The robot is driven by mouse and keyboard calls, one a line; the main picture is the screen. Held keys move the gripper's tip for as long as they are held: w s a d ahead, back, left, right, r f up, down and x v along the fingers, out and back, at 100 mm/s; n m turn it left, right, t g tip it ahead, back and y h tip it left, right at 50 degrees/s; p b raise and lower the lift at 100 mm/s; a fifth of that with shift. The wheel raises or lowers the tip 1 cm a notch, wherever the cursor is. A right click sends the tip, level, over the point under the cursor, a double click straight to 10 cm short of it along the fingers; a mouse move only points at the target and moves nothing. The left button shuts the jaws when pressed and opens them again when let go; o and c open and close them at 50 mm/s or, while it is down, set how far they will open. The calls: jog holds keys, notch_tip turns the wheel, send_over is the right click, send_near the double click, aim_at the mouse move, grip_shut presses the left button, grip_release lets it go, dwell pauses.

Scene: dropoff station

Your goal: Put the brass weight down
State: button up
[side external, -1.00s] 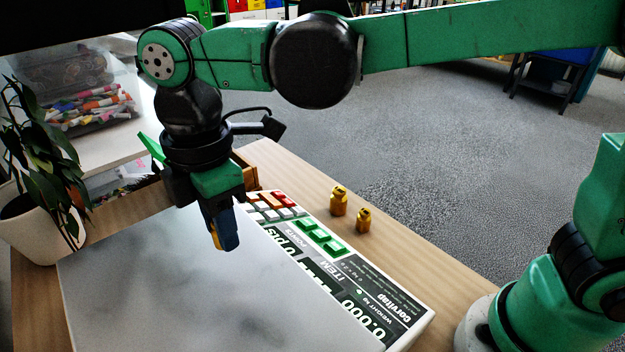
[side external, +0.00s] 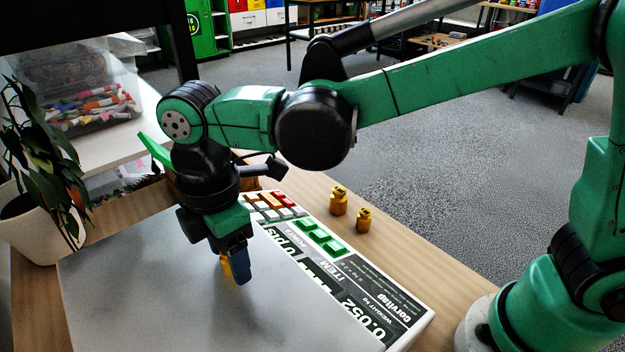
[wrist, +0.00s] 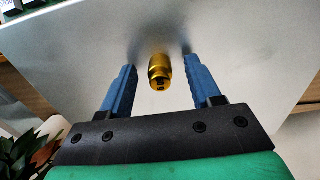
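The brass weight (wrist: 159,72) stands between the two blue fingers of my gripper (wrist: 160,63) in the wrist view. A gap shows on each side of it, so my gripper is open around it. In the side external view my gripper (side external: 234,272) is low over the scale's grey plate (side external: 150,270), and a yellow part of the weight (side external: 226,268) shows beside a finger; the rest is hidden. The weight appears to be on the plate. The scale's display (side external: 365,318) reads 0.052.
Two other brass weights, a larger one (side external: 339,200) and a smaller one (side external: 363,220), stand on the wooden table (side external: 410,240) behind the scale. A potted plant (side external: 40,220) is at the left. Much of the plate around my gripper is clear.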

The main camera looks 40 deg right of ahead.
jog(key=shift+r, duration=0.1)
notch_tip(320, 180, up, 11)
jog(key=s+d+f+m+t, duration=0.1)
jog(key=d+f+m+t, duration=0.2)
jog(key=d+m, duration=0.6)
jog(key=s+d+f+m+t, duration=0.1)
jog(key=d+f+m+t, duration=0.3)
jog(key=d+m, duration=0.5)
jog(key=d+f, duration=0.1)
jog(key=d, duration=0.2)
jog(key=shift+s+d+f, duration=0.2)
jog(key=shift+s+f, duration=0.15)
jog(key=shift+s, duration=0.05)
